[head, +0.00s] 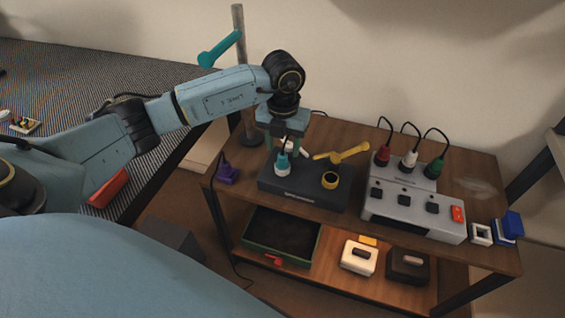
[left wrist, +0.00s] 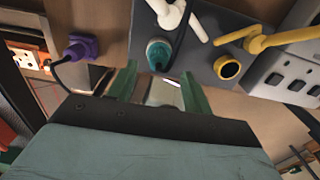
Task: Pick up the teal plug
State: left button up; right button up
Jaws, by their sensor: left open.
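The teal plug (head: 283,163) stands upright on the left part of a dark box (head: 305,199). In the left wrist view the teal plug (left wrist: 158,52) shows from above, just beyond and between the fingertips, with a dark cord over it. My left gripper (head: 284,139) points down above the plug. In its wrist view the green fingers of the left gripper (left wrist: 160,80) are spread apart with nothing held between them. My right gripper is not in view.
A white pivoting part (head: 301,150) stands close beside the plug, and a yellow lever (head: 343,153) and yellow ring (head: 330,180) are to its right. A purple plug (head: 228,173) lies left. A grey switch box (head: 412,212) with red, white and green plugs is at right.

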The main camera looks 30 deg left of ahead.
aim_at(282, 154)
pick_arm(q)
notch_tip(282, 154, down, 4)
jog(key=shift+w+a+f+b, duration=0.1)
jog(key=shift+a+f+b, duration=0.1)
jog(key=shift+b, duration=0.4)
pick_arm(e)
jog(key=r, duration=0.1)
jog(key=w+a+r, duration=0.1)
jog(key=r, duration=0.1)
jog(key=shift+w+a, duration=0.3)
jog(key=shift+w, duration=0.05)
pick_arm(q)
grip_shut()
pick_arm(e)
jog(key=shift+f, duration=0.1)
